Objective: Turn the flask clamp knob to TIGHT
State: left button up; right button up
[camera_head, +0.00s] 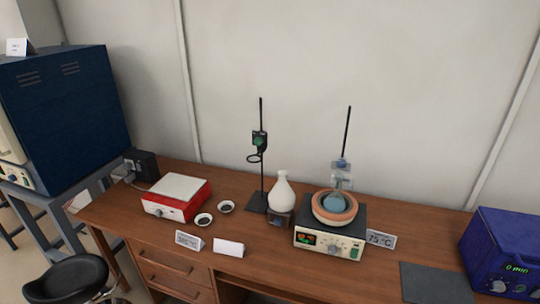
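Neither of my grippers is in view. A dark stand rod (347,130) rises behind the hotplate on the right. A grey clamp (341,176) with a small bluish part (342,163) is on it, just above a blue-grey round flask (335,201). The flask sits in a tan bowl (335,217) on the hotplate (328,243). A second stand (262,180) further left carries a black holder with a green round knob (259,142) and a small ring (254,158). Any knob markings are too small to read.
A white flask (282,192) stands between the two stands. A red and white device (177,197), two small dishes (204,220) and white cards (229,248) are on the wooden bench (300,280). A grey mat (435,284) and blue device (503,255) are at right.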

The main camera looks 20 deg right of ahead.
aim_at(341, 163)
jog(key=u, duration=0.6)
jog(key=i, duration=0.8)
jog(key=z, duration=2.8)
